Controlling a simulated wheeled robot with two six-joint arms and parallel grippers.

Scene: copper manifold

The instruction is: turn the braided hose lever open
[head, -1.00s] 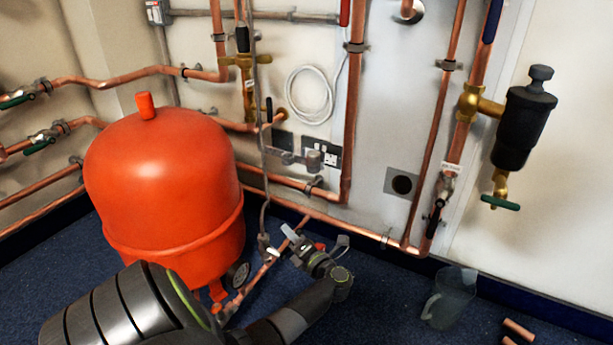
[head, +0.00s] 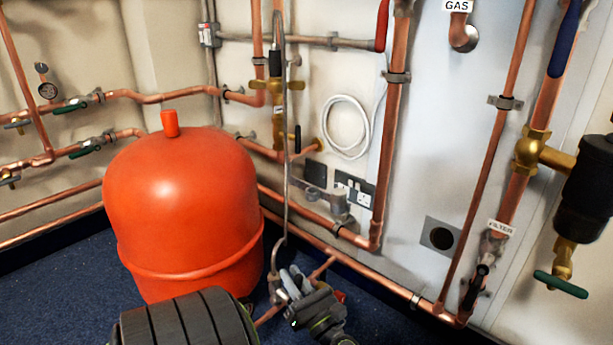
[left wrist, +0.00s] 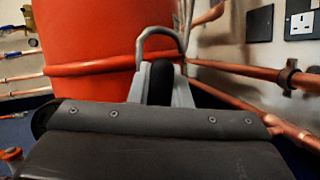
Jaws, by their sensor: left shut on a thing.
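The braided hose (head: 286,120) is a thin grey line that hangs down in front of the pipes, right of the red vessel, and bends near the floor. My left gripper (head: 289,282) is at its lower end in the head view. In the left wrist view my left gripper (left wrist: 160,85) is shut on a rounded black piece (left wrist: 161,76), which appears to be the lever handle. The grey hose (left wrist: 160,33) arches just behind and above the fingertips. The lever's valve body is hidden, so I cannot tell its angle. My right gripper is not in view.
The large red vessel (head: 185,205) stands close left of the gripper. Copper pipes (head: 340,258) run low along the wall behind it. A brass valve (head: 277,90) with black handles is higher up, and a black filter (head: 590,190) is at right. Blue carpet (head: 60,265) is clear at lower left.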

